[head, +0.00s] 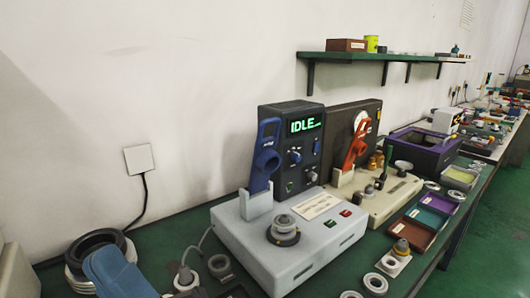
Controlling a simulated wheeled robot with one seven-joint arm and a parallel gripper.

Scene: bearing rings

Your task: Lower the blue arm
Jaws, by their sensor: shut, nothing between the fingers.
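The blue arm (266,158) stands raised, tilted slightly, at the back left of a light grey machine (238,243). Its lower end sits in a pale bracket (257,203), and its upper end has a looped handle. A round metal fixture (284,230) with a ring-shaped top sits on the machine in front of the arm. A dark panel behind it has a green display (306,125) reading IDLE. My gripper is not in view.
A similar beige machine (382,205) with an orange arm (357,145) stands to the right. Loose rings (376,283), coloured trays (427,221) and a purple-rimmed bin (424,149) lie beyond. Black rings (98,246) and a blue-grey rounded thing (118,275) are at lower left. A shelf (385,57) hangs above.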

